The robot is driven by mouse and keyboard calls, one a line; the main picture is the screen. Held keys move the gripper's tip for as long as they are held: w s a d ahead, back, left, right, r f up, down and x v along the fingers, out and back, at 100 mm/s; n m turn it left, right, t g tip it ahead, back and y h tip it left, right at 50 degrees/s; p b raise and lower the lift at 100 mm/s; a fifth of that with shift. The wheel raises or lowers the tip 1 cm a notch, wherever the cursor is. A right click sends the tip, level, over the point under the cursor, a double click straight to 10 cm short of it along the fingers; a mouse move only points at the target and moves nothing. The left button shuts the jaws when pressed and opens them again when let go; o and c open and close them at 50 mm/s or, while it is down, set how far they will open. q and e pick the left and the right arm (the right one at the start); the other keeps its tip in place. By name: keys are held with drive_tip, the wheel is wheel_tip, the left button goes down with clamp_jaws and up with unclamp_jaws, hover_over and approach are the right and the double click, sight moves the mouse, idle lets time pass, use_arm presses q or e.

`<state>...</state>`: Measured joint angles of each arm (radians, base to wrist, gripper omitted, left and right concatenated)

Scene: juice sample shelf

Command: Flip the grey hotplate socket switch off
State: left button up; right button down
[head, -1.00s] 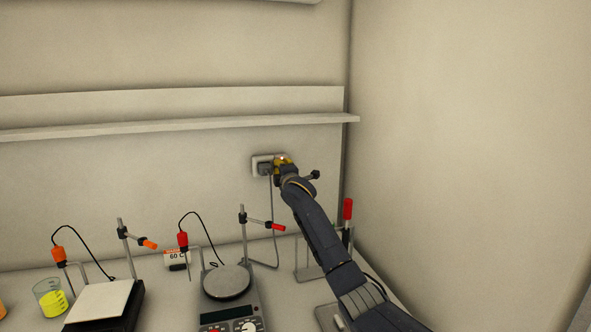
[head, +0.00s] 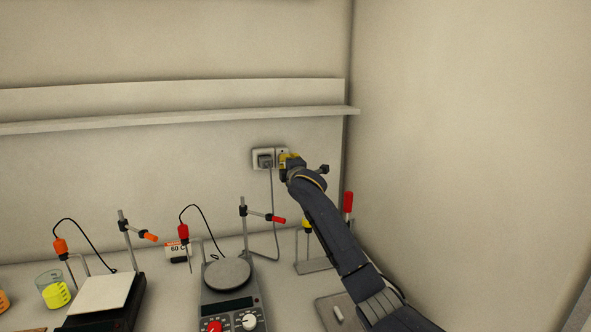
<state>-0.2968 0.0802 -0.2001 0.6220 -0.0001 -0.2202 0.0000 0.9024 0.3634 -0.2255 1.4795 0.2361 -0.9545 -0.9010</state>
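The wall socket (head: 257,154) is a pale plate on the back wall with a dark grey plug (head: 265,161) in its left half. The plug's grey cable hangs down towards the grey hotplate (head: 229,274) on the bench. My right gripper (head: 286,160) is at the right half of the socket plate, where the switch would be. The gripper and its yellow part cover most of that half, so the switch is hidden. Whether its fingers are open or shut does not show. My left gripper is not in view.
A shelf (head: 180,119) runs along the wall above the socket. On the bench are a white-topped plate device (head: 104,293), a beaker of yellow liquid (head: 55,292), a "60 C" label (head: 177,249), and a stand with red and yellow handled tools (head: 348,203). The right wall is close by.

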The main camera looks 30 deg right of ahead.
drive_tip(key=s+a, duration=0.1)
drive_tip(key=s, duration=0.6)
drive_tip(key=shift+r, duration=0.3)
drive_tip(key=shift+s+a+f, duration=0.1)
drive_tip(key=shift+a, duration=0.1)
